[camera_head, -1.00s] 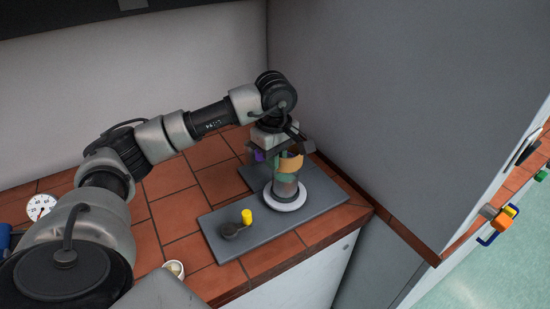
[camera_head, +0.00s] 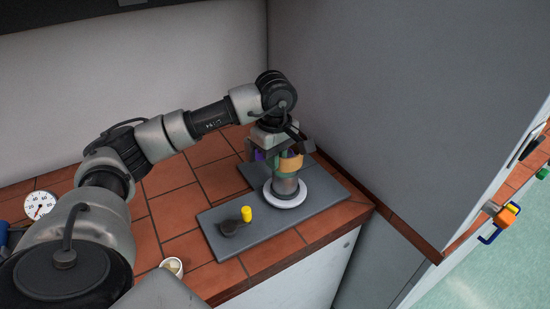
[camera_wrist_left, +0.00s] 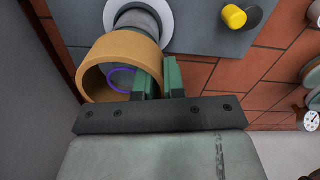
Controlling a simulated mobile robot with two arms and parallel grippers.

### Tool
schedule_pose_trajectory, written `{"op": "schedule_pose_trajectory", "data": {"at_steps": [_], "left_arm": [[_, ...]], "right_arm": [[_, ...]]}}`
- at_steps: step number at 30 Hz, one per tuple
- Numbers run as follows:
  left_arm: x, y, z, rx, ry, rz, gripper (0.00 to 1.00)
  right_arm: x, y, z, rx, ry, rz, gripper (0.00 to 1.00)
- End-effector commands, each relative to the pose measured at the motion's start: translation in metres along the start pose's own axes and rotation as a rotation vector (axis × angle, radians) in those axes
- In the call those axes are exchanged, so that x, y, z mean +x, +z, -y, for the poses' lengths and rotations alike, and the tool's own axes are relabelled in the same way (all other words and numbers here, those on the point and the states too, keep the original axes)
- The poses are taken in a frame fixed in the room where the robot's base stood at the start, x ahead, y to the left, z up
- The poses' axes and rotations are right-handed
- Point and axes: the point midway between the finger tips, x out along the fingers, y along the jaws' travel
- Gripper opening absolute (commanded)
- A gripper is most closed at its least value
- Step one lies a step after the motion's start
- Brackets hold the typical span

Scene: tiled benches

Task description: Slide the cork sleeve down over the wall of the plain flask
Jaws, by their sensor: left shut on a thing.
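The cork sleeve (camera_head: 291,163) is a tan ring, also large in the left wrist view (camera_wrist_left: 105,55). My left gripper (camera_wrist_left: 158,80) is shut on its wall, with one green finger inside the ring and one outside. The plain flask (camera_head: 285,186) is a grey see-through cylinder standing upright on a white round base (camera_head: 300,199). The sleeve is at the flask's upper part, and the lower wall shows below it. A thin purple ring (camera_wrist_left: 120,80) shows inside the sleeve's opening. I cannot tell how far the sleeve surrounds the flask. My right gripper is not in view.
A grey mat (camera_head: 220,213) lies under the base. A yellow-topped dark object (camera_head: 246,214) stands left of the flask. A gauge (camera_head: 40,205) and small white cup (camera_head: 173,266) are at left. A grey wall (camera_head: 400,100) rises close on the right.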

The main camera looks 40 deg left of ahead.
Motion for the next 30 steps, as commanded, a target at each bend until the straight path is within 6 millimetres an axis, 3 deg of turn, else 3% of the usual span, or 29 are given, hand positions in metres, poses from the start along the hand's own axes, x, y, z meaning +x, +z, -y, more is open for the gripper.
{"op": "schedule_pose_trajectory", "data": {"at_steps": [30], "left_arm": [[-0.011,0.0,0.0,0.0,0.0,0.0,0.0]], "right_arm": [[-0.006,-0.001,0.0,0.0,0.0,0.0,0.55]]}}
